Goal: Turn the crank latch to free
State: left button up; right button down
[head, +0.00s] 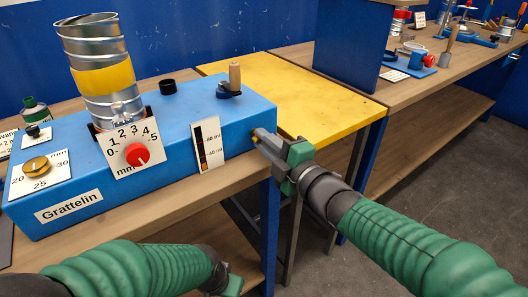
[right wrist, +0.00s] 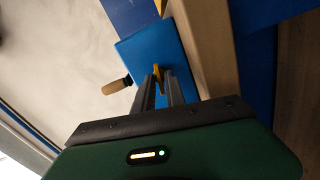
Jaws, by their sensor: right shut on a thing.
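A blue box labelled Grattelin (head: 70,207) stands on the wooden bench. A crank with an upright wooden handle (head: 235,76) sits on its top right. The handle also shows in the right wrist view (right wrist: 116,86). A small brass lever (right wrist: 158,74) is at the box's right end. My right gripper (head: 264,140) is shut on the brass lever, its fingers on either side of it and hiding part of it. My left gripper (head: 229,284) is low at the bottom edge, mostly hidden, and I cannot see its fingers.
A ribbed metal duct with a yellow band (head: 103,78) stands on the box, behind a red knob (head: 137,155) and a brass knob (head: 36,166). A yellow table (head: 300,98) lies to the right. A blue panel (head: 350,50) rises behind it.

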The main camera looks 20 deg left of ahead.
jog(key=shift+s+f+n+b, duration=0.1)
jog(key=shift+f+n+b, duration=0.45)
jog(key=shift+n+b, duration=0.35)
jog(key=shift+a, duration=0.1)
jog(key=c, duration=1.6)
grip_release()
jog(key=shift+s+r, duration=0.1)
jog(key=shift+r, duration=0.15)
jog(key=shift+r, duration=0.1)
